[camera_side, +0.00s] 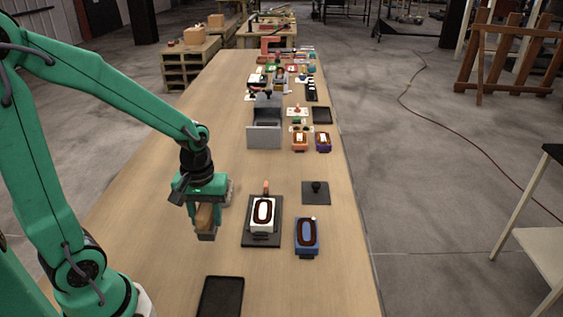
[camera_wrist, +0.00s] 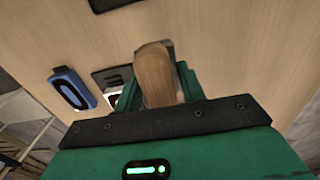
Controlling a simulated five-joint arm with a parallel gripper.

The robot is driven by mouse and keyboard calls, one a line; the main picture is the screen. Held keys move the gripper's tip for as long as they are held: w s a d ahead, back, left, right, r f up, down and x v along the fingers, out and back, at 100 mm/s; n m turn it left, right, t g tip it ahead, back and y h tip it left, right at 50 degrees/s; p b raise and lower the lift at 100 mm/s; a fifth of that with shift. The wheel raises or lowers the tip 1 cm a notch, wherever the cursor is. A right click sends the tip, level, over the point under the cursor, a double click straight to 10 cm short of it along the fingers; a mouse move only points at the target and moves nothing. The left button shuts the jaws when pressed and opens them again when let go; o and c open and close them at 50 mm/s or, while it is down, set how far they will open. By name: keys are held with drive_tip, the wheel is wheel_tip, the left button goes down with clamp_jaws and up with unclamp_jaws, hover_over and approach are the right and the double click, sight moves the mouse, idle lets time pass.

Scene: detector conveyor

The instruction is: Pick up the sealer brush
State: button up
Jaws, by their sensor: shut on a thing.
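My green gripper (camera_side: 206,205) is on the left part of the long wooden table, beside the white device on its dark tray. It is shut on a light wooden piece, which I take to be the handle of the sealer brush (camera_side: 205,217). The brush handle also shows in the wrist view (camera_wrist: 154,75), between the green fingers.
A white device (camera_side: 263,214) with a dark oval stands on a dark tray (camera_side: 262,240), just right of my gripper. A blue device (camera_side: 307,236) lies further right. An empty black tray (camera_side: 220,297) is at the front. A grey open box (camera_side: 264,137) and several small items stand farther back.

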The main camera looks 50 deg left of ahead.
drive_tip(key=s+d+r, duration=0.1)
drive_tip(key=d+r, duration=0.2)
drive_tip(key=d, duration=0.3)
drive_tip(key=shift+s+r, duration=0.25)
drive_tip(key=shift+r, duration=0.1)
drive_tip(key=o, duration=0.5)
drive_tip(key=shift+c, duration=0.2)
drive_tip(key=c, duration=0.3)
